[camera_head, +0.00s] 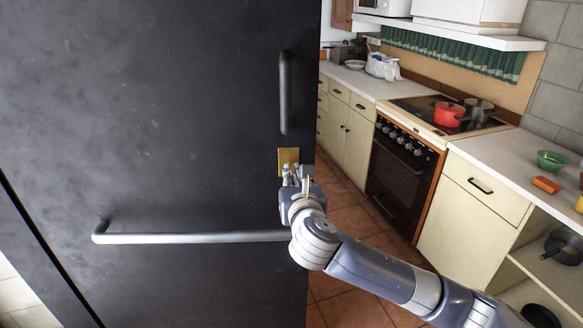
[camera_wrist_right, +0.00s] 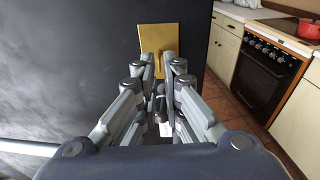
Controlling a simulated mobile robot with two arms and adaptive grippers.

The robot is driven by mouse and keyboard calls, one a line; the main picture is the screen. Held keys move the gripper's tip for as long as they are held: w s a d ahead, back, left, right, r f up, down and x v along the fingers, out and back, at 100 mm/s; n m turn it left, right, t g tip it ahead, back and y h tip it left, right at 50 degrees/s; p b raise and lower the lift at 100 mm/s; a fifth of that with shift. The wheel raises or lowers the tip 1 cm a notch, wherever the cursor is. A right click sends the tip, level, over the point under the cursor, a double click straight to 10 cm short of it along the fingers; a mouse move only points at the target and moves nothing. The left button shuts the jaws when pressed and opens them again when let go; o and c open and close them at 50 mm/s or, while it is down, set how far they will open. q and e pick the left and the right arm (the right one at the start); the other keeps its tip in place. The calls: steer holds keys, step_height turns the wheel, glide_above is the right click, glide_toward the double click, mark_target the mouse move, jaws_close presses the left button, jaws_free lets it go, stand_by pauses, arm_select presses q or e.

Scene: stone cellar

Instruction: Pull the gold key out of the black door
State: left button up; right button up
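The black door (camera_head: 150,120) fills the left and middle of the head view. A gold plate (camera_head: 288,158) sits on it near its right edge, and also shows in the right wrist view (camera_wrist_right: 158,38). My right gripper (camera_head: 297,175) is right in front of the plate's lower part. In the wrist view its fingertips (camera_wrist_right: 159,66) are close together with a narrow gap between them. I cannot make out the gold key; the fingers cover the place between them and the plate, so a hold on it cannot be told. My left gripper is not in view.
A vertical handle (camera_head: 284,92) is above the plate and a long horizontal bar (camera_head: 195,238) crosses the door lower down. To the right are a stove (camera_head: 403,170), a red pot (camera_head: 448,114) and a counter (camera_head: 505,163). Tiled floor (camera_head: 345,215) lies between.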

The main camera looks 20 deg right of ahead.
steer(key=shift+p+x, duration=0.4)
steer(key=shift+x, duration=2.05)
jaws_close()
steer(key=shift+s+a, duration=0.1)
steer(key=shift+s, duration=0.1)
steer(key=shift+f+p+v, duration=0.1)
steer(key=shift+p+v, duration=0.55)
steer(key=shift+v, duration=0.1)
steer(key=shift+f+p+v, duration=0.15)
steer(key=shift+p+v, duration=0.45)
steer(key=shift+v, duration=0.1)
steer(key=shift+s+a, duration=0.15)
